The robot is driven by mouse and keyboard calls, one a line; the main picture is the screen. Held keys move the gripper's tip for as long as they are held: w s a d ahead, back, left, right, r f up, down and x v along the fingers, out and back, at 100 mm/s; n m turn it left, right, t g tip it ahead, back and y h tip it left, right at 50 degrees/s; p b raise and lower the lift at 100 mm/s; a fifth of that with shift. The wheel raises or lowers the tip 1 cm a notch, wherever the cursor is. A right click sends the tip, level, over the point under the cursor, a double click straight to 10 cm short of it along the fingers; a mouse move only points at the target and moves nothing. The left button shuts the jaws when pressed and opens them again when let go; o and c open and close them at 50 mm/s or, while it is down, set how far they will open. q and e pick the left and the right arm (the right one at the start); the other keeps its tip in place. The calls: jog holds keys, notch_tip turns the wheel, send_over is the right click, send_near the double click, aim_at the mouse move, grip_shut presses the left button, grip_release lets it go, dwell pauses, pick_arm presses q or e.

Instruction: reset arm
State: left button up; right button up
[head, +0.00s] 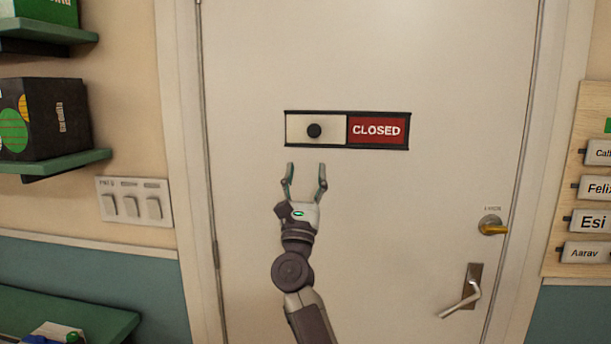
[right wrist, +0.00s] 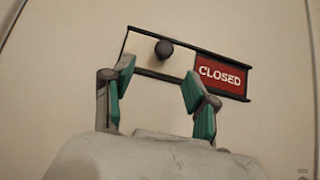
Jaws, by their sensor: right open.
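My right gripper (head: 305,181) is raised in front of a pale door (head: 420,210), with its fingers pointing up. It is open and empty, just below a sliding door sign. The sign's red CLOSED panel (head: 377,130) shows on the right, and its pale slider with a black knob (head: 314,130) covers the left. In the right wrist view the open fingers (right wrist: 155,95) stand below the knob (right wrist: 164,48), apart from it, and the red panel (right wrist: 221,74) is to their right. My left gripper is not in view.
A lever handle (head: 464,296) and a brass lock knob (head: 491,226) are at the door's right. Light switches (head: 133,203) and green shelves (head: 60,163) with boxes are on the left wall. A name board (head: 562,200) hangs at the right.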

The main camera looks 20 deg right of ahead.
jog(key=w+a+f+n+g+y, duration=0.1)
jog(key=w+a+f+n+y, duration=0.15)
jog(key=f+n+y, duration=0.9)
jog(key=w+a+f+n+g, duration=0.1)
jog(key=w+a+f+n, duration=0.35)
jog(key=f, duration=1.35)
jog(key=s+f+n+g+y, duration=0.15)
jog(key=s+f+n, duration=0.25)
jog(key=f, duration=0.6)
jog(key=s+f+n+g+y, duration=0.1)
jog(key=s+f+n+g, duration=0.25)
jog(key=f, duration=0.65)
jog(key=s+f+n+g+y, duration=0.1)
jog(key=s+f+n, duration=0.4)
jog(key=f, duration=0.5)
jog(key=s+f+n+g, duration=0.7)
jog(key=s+f+n, duration=0.1)
jog(key=s+f, duration=1.45)
jog(key=s+d+f+n+g, duration=0.1)
jog(key=s+f+n+g, duration=0.1)
jog(key=s, duration=0.9)
jog(key=s+d+f+n+g, duration=0.1)
jog(key=s+f, duration=0.4)
jog(key=s, duration=0.6)
jog(key=s+d+f+n+g+h, duration=0.1)
jog(key=s+f+n+g, duration=0.2)
jog(key=s, duration=0.8)
jog(key=shift+s+f+n+g, duration=0.25)
jog(key=shift+n+g, duration=0.35)
jog(key=shift+n, duration=0.55)
